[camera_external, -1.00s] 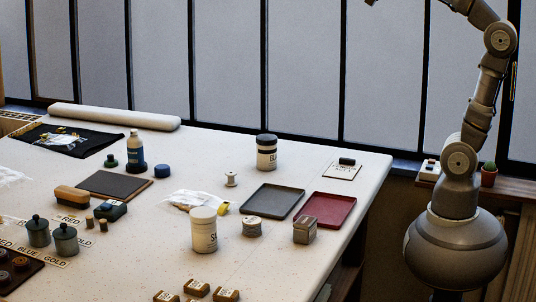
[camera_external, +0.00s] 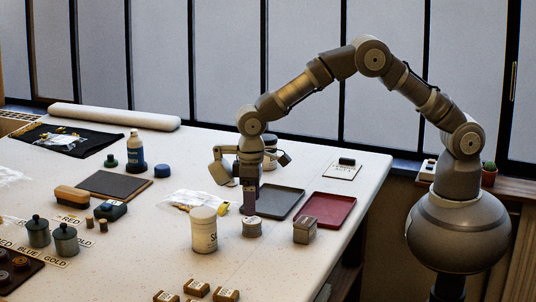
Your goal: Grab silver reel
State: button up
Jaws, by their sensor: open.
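A short, round, silver-grey reel (camera_external: 252,228) stands upright on the table, between the large white jar and the small grey box. My gripper (camera_external: 249,210) points down just above and behind it, with a dark finger ending close to its top. The jaws are open and hold nothing that I can see. The gap between the fingers is hard to make out from this side.
A white jar (camera_external: 204,232) stands close left of the reel, and a grey box (camera_external: 304,230) to its right. A grey tray (camera_external: 286,203) and a red tray (camera_external: 328,210) lie behind. A black-lidded jar (camera_external: 271,143) is largely hidden by my arm. Small brown blocks (camera_external: 197,288) lie in front.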

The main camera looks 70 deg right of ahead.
aim_at(252, 220)
jog(key=f+b, duration=0.1)
jog(key=f, duration=0.2)
jog(key=f+b, duration=0.1)
jog(key=f, duration=0.3)
jog(key=shift+w+d+f, duration=0.1)
jog(key=shift+d+f, duration=0.05)
jog(key=shift+d, duration=0.05)
jog(key=shift+c, duration=0.7)
jog(key=c, duration=1)
